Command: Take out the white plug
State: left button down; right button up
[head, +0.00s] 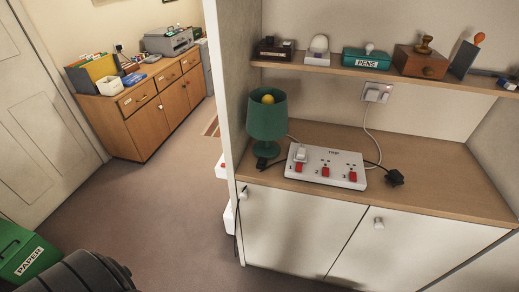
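A white power strip (327,170) lies on the wooden counter, with several sockets and red switches. A white plug (301,155) sits in its left socket; the middle and right sockets look empty. A black plug (394,177) lies loose on the counter to the right of the strip, on a dark cord. Another black plug (262,163) lies by the lamp, left of the strip. A white cable runs from the strip up to a wall socket (377,93), which has a white plug-like piece in it. Neither of my grippers is in view.
A green lamp (267,119) stands left of the strip. A shelf (330,66) above holds stamps, a pens box and a wooden box. The counter (440,192) is clear at right. White cupboard doors (300,225) are below. A green paper bin (25,255) is at lower left.

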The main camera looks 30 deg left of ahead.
aim_at(300, 156)
jog(key=u, duration=0.45)
jog(key=j+z, duration=0.2)
jog(key=z, duration=0.25)
jog(key=k+j+z, duration=0.1)
jog(key=z, duration=0.35)
jog(key=k+j+z, duration=0.1)
jog(key=j+z, duration=0.15)
jog(key=z, duration=0.25)
jog(key=k+j+z, duration=0.1)
jog(key=z, duration=0.35)
jog(key=k+j, duration=0.15)
jog(key=k, duration=0.15)
